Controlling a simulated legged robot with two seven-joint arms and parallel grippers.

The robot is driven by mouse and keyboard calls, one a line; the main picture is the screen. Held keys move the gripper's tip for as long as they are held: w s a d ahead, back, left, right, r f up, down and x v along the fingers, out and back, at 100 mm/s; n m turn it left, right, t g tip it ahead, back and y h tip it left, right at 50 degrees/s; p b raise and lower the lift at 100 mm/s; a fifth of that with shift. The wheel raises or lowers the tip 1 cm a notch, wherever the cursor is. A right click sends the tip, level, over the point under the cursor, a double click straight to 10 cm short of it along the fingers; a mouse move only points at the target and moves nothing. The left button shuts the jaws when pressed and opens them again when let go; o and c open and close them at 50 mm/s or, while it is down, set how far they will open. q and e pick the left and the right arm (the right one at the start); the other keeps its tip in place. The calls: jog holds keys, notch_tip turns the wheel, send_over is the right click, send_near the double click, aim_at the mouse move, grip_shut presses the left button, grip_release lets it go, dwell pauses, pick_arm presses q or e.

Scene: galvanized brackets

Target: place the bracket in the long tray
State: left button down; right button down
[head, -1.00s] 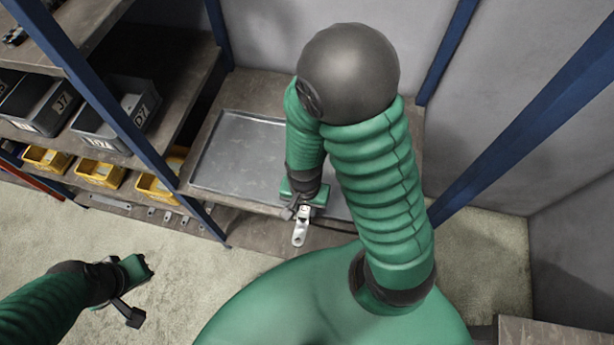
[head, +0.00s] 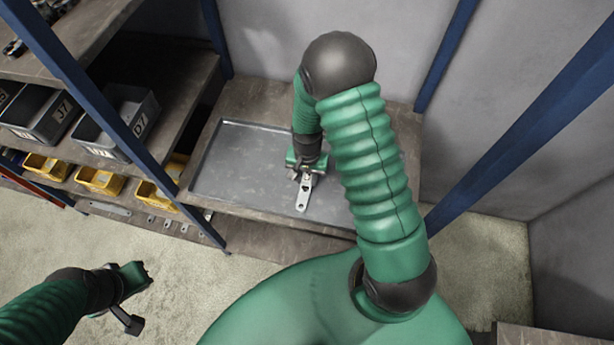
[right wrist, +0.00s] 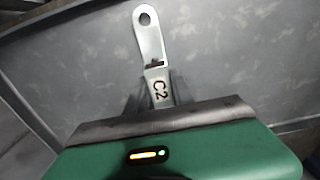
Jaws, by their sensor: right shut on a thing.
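The bracket (head: 303,194) is a flat silver metal strip with a hole near its rounded end. In the right wrist view the bracket (right wrist: 150,38) carries a "C2" mark. My right gripper (head: 304,174) is shut on it, and the free end points toward me. The long tray (head: 235,165) is a shallow grey metal tray on the shelf. The gripper and bracket are over its right part; I cannot tell whether the bracket touches the tray floor. My left gripper (head: 140,296) is out over the floor at lower left, and its jaws are unclear.
Blue rack posts (head: 110,110) stand left of the tray, another at the right. Grey bins (head: 118,122) and yellow bins (head: 98,180) sit on shelves at left. Several flat metal pieces (head: 110,208) lie on the low shelf. The tray's left part is empty.

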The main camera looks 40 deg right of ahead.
aim_at(307, 177)
jog(key=c, duration=1.1)
grip_release()
notch_tip(307, 177, up, 11)
jog(key=s+a+r+n+t, duration=0.2)
jog(key=s+a+r+n, duration=0.3)
jog(key=a+n, duration=0.3)
jog(key=shift+s+a+r+n+t, duration=0.35)
jog(key=shift+s+n, duration=0.25)
jog(key=shift+n, duration=0.4)
